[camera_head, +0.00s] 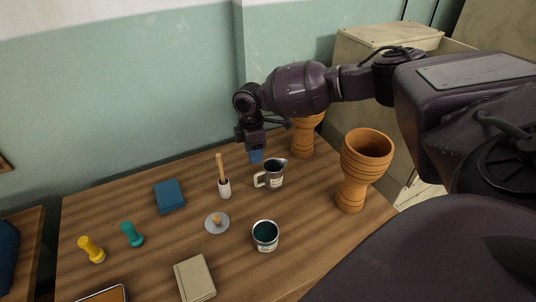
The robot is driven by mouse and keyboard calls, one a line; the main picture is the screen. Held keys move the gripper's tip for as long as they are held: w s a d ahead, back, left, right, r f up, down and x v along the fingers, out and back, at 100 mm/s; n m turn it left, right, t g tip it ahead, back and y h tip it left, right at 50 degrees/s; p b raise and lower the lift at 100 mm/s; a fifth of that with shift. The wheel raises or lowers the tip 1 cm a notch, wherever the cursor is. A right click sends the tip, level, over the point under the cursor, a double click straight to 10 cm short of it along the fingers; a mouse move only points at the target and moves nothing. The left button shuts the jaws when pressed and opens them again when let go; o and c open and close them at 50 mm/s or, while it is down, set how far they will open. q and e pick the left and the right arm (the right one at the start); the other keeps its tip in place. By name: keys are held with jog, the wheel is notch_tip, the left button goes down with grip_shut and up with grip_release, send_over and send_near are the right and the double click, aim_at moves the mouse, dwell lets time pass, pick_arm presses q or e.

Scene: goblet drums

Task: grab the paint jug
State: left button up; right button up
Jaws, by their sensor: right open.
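The paint jug (273,174) is a small dark metal jug with a pale handle on its left side and a light label. It stands upright on the wooden table, towards the back right. My right gripper (257,155) hangs just behind and to the left of the jug, pointing down, with a blue part at its tip. It looks apart from the jug and is open, though the gap between its fingers is hard to make out. My left gripper does not show.
An orange goblet drum (365,165) stands right of the jug; another (303,138) stands behind it, partly behind my arm. A white-based wooden-handled tool (223,178) stands left. A paint can (265,236), stamp (216,222), blue book (170,196) and beige book (194,278) lie around.

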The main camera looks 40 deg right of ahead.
aim_at(268, 177)
jog(key=f, duration=0.2)
jog(key=f+b, duration=0.1)
jog(key=f, duration=0.5)
jog(key=shift+s+f, duration=0.1)
jog(key=shift+s, duration=0.3)
jog(key=shift+c, duration=0.3)
grip_shut()
